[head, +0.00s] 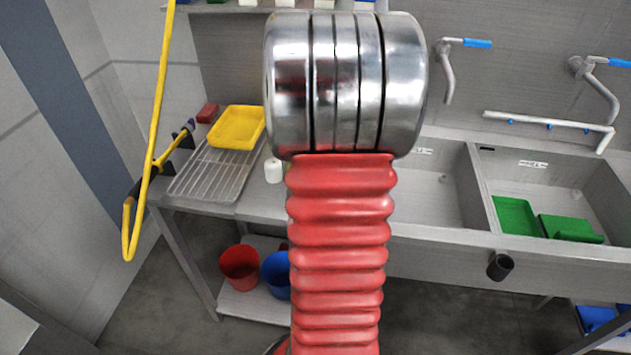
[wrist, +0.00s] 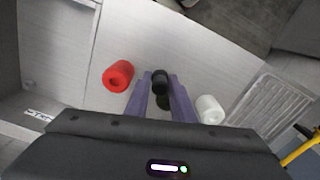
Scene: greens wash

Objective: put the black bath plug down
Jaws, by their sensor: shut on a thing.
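The black bath plug (wrist: 159,78) is between the tips of my gripper's purple fingers (wrist: 160,88) in the wrist view. My gripper is shut on it, over the pale grey counter (wrist: 185,45). I cannot tell whether the plug touches the counter. A red plug (wrist: 118,75) lies to the left and a white plug (wrist: 208,109) to the right, both apart from the fingers. In the head view my arm hides the gripper and the black plug; the white plug (head: 273,171) shows left of the arm.
A yellow tray (head: 237,127) sits by a wire drainer (head: 206,172) on the left. Sinks (head: 560,250) are on the right, with green things inside. Red (head: 239,268) and blue (head: 276,275) buckets are on the lower shelf.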

